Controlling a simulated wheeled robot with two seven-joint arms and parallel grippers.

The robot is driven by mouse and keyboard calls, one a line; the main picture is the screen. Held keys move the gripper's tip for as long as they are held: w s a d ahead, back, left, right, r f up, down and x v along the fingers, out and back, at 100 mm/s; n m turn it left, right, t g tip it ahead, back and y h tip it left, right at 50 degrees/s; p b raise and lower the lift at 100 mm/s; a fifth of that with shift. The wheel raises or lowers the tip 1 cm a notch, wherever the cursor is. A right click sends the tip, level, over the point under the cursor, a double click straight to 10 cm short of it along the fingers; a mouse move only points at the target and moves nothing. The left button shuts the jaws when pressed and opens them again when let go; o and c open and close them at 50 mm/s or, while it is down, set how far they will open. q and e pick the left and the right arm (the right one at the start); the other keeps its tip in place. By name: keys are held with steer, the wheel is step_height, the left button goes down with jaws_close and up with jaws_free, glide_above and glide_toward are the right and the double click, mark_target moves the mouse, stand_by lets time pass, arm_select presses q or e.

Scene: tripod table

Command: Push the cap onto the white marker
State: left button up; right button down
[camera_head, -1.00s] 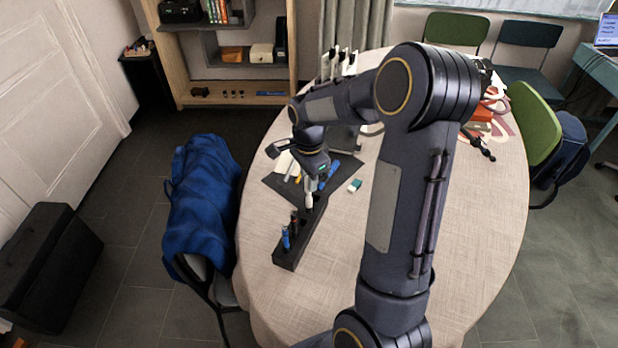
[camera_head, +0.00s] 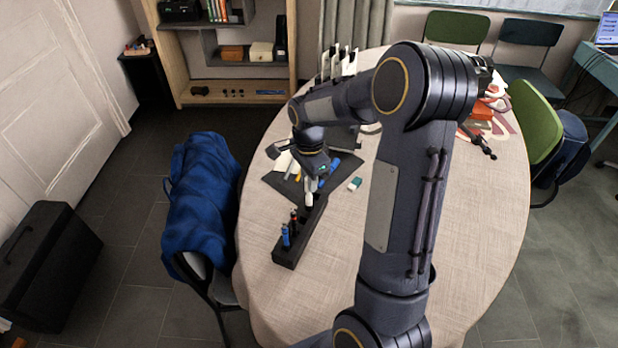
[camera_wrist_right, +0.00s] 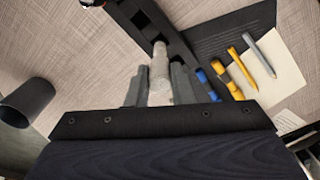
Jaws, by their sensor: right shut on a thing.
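A white cylinder (camera_wrist_right: 160,68), the white marker with its cap or one of them, stands between the two fingers of my right gripper (camera_wrist_right: 158,84) in the right wrist view. Its far end narrows and meets the black rack (camera_wrist_right: 148,22); I cannot make out a seam between cap and marker. In the head view my right gripper (camera_head: 311,188) points down, shut on the white piece (camera_head: 309,199) over the far part of the rack (camera_head: 291,254). A blue marker (camera_head: 286,237) and a dark marker with red (camera_head: 294,216) stand in the rack's near part. My left gripper is out of view.
A dark mat (camera_head: 278,184) with paper, pencils and blue and yellow pens lies behind the rack. A green-and-white eraser (camera_head: 355,184) lies to the right. A dark cup (camera_wrist_right: 28,102) shows at the wrist view's left. The near tablecloth is clear.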

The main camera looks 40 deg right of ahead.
steer(key=shift+f+b, duration=0.65)
steer(key=shift+f, duration=0.25)
stand_by(1.0)
steer(key=c, duration=0.7)
jaws_free()
steer(key=shift+r+p, duration=2.85)
steer(key=shift+r, duration=0.7)
steer(key=shift+c, duration=0.2)
jaws_close()
